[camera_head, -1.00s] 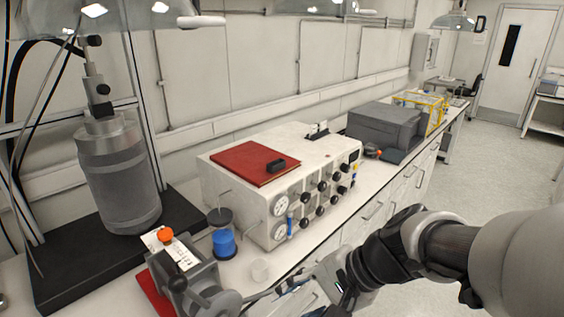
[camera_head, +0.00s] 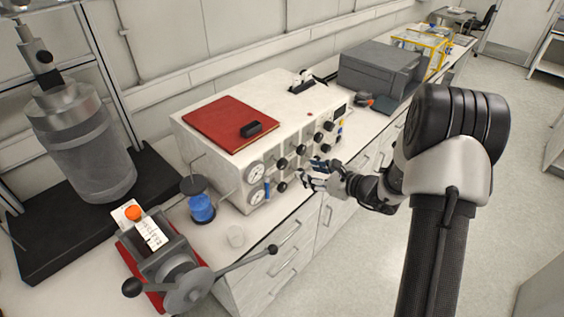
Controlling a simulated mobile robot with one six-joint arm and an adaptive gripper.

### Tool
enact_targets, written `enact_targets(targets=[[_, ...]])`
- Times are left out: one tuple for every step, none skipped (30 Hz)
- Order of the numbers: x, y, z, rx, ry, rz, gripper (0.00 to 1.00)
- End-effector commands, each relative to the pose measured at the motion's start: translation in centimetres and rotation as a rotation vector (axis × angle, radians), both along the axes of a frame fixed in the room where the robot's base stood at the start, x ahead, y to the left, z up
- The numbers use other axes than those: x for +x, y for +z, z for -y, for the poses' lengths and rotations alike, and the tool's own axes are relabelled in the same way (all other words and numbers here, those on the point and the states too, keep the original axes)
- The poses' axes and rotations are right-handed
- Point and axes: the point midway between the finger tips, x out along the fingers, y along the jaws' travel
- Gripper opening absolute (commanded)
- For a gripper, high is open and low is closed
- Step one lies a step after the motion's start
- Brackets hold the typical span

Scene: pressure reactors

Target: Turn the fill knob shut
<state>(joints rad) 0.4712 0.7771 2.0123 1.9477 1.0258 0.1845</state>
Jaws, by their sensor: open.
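The white control box (camera_head: 215,125) stands on the bench, with two round gauges and several black knobs on its front panel. One black knob (camera_head: 282,163) is in the upper row and another (camera_head: 282,187) is in the lower row. Labels are too small to read, so I cannot tell which is the fill knob. My gripper (camera_head: 308,180) is open, just in front of the lower row near the panel's middle. It hides part of that row, and I cannot tell whether it touches a knob.
A red book (camera_head: 225,120) lies on the box. A grey case (camera_head: 380,70) is behind.

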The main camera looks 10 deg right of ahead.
Motion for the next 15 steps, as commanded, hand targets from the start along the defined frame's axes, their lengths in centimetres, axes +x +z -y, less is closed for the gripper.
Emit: enact_targets(targets=[[0.9, -0.6, -0.7, 0.001, 0.005, 0.000, 0.45], [1.4, -0.8, -1.0, 0.001, 0.004, 0.000, 0.45], [2.1, -1.2, -1.6, 0.001, 0.006, -0.001, 0.45], [2.6, -1.4, -1.8, 0.000, 0.004, -0.001, 0.45], [3.2, -1.7, -2.2, -0.001, 0.004, 0.000, 0.45], [3.8, -2.0, -2.6, -0.001, 0.006, 0.001, 0.45], [4.3, -2.3, -3.0, 0.000, 0.005, 0.000, 0.45], [4.9, -2.5, -3.3, -0.001, 0.005, 0.001, 0.45], [5.6, -2.8, -3.7, -0.001, 0.006, 0.000, 0.45], [6.1, -3.1, -4.0, -0.001, 0.006, 0.001, 0.45], [6.6, -3.3, -4.4, 0.000, 0.006, 0.001, 0.45], [7.2, -3.6, -4.7, 0.000, 0.005, 0.000, 0.45], [7.7, -3.8, -5.0, -0.001, 0.005, 0.000, 0.45], [8.1, -4.0, -5.3, -0.002, 0.005, 0.001, 0.45], [8.6, -4.3, -5.6, -0.001, 0.005, 0.001, 0.45]])
